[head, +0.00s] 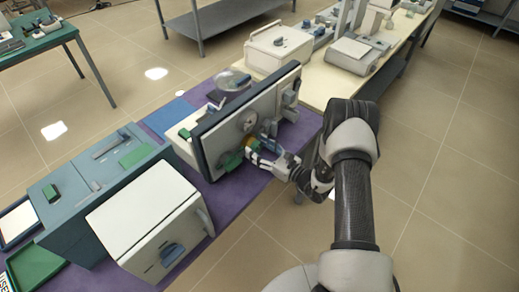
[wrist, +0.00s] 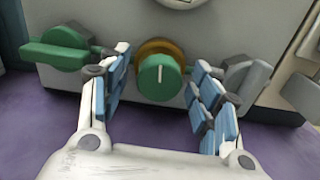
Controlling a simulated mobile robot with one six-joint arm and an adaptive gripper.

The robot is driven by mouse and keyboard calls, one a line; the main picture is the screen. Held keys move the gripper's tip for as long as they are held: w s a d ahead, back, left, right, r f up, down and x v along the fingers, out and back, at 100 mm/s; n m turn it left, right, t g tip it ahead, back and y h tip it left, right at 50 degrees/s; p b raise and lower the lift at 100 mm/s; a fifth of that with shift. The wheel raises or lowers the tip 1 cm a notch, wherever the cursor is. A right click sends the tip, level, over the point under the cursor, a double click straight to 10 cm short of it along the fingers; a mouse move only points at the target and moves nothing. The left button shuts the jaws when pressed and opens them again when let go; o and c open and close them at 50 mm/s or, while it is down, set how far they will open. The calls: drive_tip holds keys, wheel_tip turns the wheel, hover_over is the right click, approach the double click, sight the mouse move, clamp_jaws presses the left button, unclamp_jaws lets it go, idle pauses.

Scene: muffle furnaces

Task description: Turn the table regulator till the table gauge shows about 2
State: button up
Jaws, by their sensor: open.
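The regulator, a green round knob (wrist: 158,80) with a white mark pointing up, sits on a brass collar on the pale panel in the wrist view. My gripper (wrist: 161,68) is open, with one blue-padded finger on each side of the knob. I see no clear contact. In the head view my gripper (head: 262,153) is at the lower front of the upright panel (head: 208,150). A round gauge (head: 248,120) sits on that panel above it, too small to read. Only the gauge's lower rim (wrist: 182,3) shows at the top of the wrist view.
A green lever valve (wrist: 58,50) is left of the knob and a grey lever (wrist: 248,78) is close on its right. A white box furnace (head: 150,220) stands on the purple-covered table in front of the panel. The floor at right is clear.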

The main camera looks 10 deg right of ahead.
drive_tip(key=shift+c, duration=0.5)
drive_tip(key=c, duration=1)
drive_tip(key=shift+m, duration=0.9)
drive_tip(key=o, duration=1.1)
drive_tip(key=v, duration=1.2)
